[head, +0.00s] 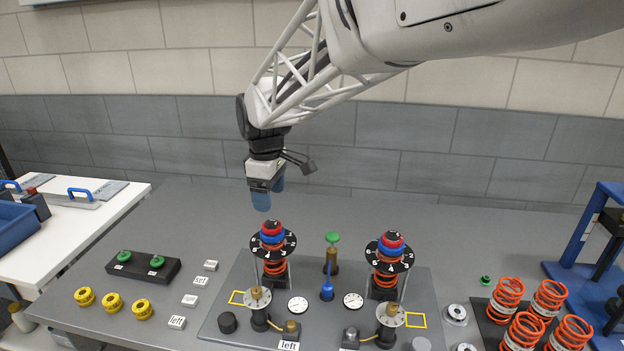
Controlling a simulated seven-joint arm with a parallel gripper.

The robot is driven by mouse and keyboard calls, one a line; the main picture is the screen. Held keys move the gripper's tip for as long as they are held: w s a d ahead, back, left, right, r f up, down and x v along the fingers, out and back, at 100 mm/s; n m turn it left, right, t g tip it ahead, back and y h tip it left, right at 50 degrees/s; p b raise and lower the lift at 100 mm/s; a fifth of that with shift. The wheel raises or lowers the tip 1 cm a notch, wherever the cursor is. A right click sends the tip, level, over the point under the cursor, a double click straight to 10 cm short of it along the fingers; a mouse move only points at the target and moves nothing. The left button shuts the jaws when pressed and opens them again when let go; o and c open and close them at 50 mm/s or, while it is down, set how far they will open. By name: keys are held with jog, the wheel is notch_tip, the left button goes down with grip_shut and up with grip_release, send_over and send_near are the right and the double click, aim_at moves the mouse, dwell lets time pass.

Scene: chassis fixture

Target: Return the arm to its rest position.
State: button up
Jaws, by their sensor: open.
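My gripper (268,192) hangs from my arm above the left strut assembly, with its blue fingertips pointing down. It is open and nothing shows between its fingers. The left strut assembly (273,245) stands upright on the grey fixture plate (232,290), with an orange spring, a black numbered disc and a red and blue cap. The gripper is apart from its top. A similar right strut assembly (388,255) stands on the same plate.
A green knob (332,238) and a blue lever (327,290) stand between the struts. Yellow rings (113,301) and a black block (142,267) lie left. Orange springs (508,292) and a blue press (590,250) stand right. The table behind the fixture is clear.

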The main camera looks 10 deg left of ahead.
jog(key=shift+d, duration=0.15)
jog(key=s+d+r+m+t, duration=0.1)
jog(key=s+d+m, duration=0.35)
jog(key=d, duration=0.65)
jog(key=s+d+r+m, duration=0.25)
jog(key=s+d, duration=0.25)
jog(key=d, duration=0.6)
jog(key=s+d+f+m, duration=0.3)
jog(key=s+d+m, duration=0.2)
jog(key=s+d, duration=0.3)
jog(key=s+d+f+m+t, duration=0.1)
jog(key=s+d+m, duration=0.3)
jog(key=s+d, duration=0.4)
jog(key=shift+s+f+m+t, duration=0.3)
jog(key=shift+s+f+m, duration=0.1)
jog(key=shift+s+f, duration=0.55)
jog(key=shift+w+r, duration=0.1)
dwell(1.3)
